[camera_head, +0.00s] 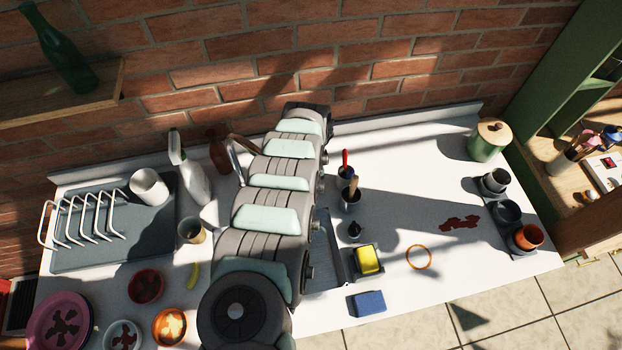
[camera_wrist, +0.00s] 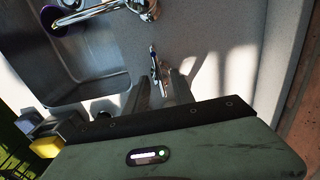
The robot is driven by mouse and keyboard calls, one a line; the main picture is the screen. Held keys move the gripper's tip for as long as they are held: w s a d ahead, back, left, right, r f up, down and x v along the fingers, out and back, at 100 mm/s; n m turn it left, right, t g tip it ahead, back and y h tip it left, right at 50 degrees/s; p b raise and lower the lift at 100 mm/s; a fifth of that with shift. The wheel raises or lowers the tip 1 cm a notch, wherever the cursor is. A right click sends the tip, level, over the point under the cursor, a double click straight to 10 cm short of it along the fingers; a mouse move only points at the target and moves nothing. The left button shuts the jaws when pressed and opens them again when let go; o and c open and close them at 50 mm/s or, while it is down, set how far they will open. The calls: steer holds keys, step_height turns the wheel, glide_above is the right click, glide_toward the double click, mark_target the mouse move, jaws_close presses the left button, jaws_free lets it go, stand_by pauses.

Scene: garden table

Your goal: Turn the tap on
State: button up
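The chrome tap (camera_wrist: 148,9) shows at the top of the wrist view, with its spout reaching left over the grey sink basin (camera_wrist: 85,68). A slim metal piece (camera_wrist: 155,66), possibly the tap's lever, stands below the tap's base. My gripper (camera_wrist: 160,88) is below the tap in this view, its two grey fingers apart on either side of the slim piece's lower end. I cannot tell whether they touch it. In the head view my arm hides the gripper and most of the sink.
Close to the sink are a yellow sponge (camera_head: 367,260), a blue block (camera_head: 368,303) and cups with utensils (camera_head: 351,198). A spray bottle (camera_head: 194,178) and a dish rack (camera_head: 85,218) stand left of my arm. The brick wall (camera_head: 330,70) bounds the back. The counter's right-middle is fairly clear.

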steer(key=shift+f, duration=0.65)
steer(key=shift+a, duration=0.1)
steer(key=shift+c, duration=0.5)
jaws_close()
